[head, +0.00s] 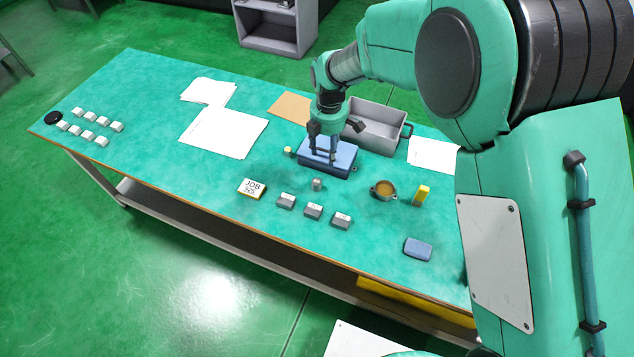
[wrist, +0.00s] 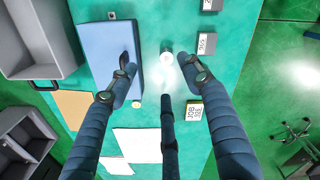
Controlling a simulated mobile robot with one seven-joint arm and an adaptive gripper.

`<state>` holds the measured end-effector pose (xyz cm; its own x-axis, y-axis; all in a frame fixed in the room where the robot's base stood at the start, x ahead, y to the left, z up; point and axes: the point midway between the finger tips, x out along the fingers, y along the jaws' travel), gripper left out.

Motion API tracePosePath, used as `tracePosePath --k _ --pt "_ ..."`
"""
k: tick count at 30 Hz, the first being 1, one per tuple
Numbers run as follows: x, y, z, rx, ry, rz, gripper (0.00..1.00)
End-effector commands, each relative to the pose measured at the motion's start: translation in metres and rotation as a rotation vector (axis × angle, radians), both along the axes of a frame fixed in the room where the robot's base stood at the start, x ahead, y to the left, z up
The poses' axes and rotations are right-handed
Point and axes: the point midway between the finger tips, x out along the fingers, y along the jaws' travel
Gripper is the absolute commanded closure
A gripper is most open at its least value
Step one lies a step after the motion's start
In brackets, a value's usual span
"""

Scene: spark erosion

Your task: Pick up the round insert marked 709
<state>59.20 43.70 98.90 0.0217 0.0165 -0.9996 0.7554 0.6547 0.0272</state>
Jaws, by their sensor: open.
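A small round grey insert (head: 317,184) stands upright on the teal table, in front of the blue box. In the wrist view a round piece with a bright top (wrist: 167,57) appears between the two outer fingers, toward the top. Its marking is too small to read, so I cannot confirm 709. My gripper (head: 328,150) is open and empty, with its fingers spread above or near the blue box (head: 340,160). In the wrist view the gripper (wrist: 160,78) shows three dark fingers. One fingertip overlaps the blue box (wrist: 105,40), and none visibly touches the round piece.
Several grey labelled blocks (head: 313,211) stand in front. A JOB sign (head: 252,188) lies left of them. A grey bin (head: 375,128), a brown-filled round dish (head: 383,190), a yellow block (head: 421,195) and a small pale round piece (head: 288,150) are nearby.

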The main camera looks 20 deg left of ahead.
Motion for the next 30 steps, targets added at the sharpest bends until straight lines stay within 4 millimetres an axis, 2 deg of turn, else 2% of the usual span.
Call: tracePosePath --k 3,8,22,26,30 --pt "-0.005 0.019 -0.023 -0.013 0.014 0.084 0.50" --pt "-0.008 0.029 -0.036 -0.018 0.020 0.134 0.50" --pt "-0.009 0.030 -0.041 -0.020 0.022 0.138 0.50" --pt "-0.009 0.029 -0.052 -0.019 0.022 0.138 0.50" --pt "-0.009 0.029 -0.072 -0.020 0.024 0.138 0.50"
